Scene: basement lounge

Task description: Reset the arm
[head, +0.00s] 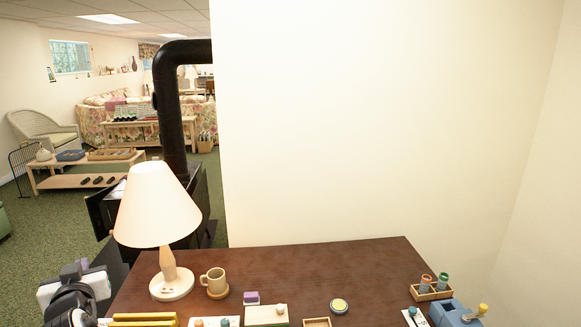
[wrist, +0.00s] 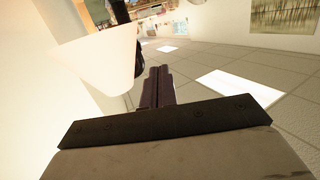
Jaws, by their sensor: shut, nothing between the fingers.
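My gripper (head: 76,268) is at the lower left of the head view, beside the left edge of the dark wooden table (head: 300,268) and left of the lamp. In the wrist view its dark fingers (wrist: 157,87) are together, with nothing between them. The white lampshade (wrist: 95,62) shows close to the fingers in that view, and light ceiling panels lie to the right. Most of my arm is out of the head view.
A lamp (head: 158,215) and a mug (head: 214,281) stand on the table's left part. Small blocks, a round tin (head: 339,306) and a wooden rack (head: 433,290) line its front. A black stove pipe (head: 170,110) rises behind. The table's back middle is clear.

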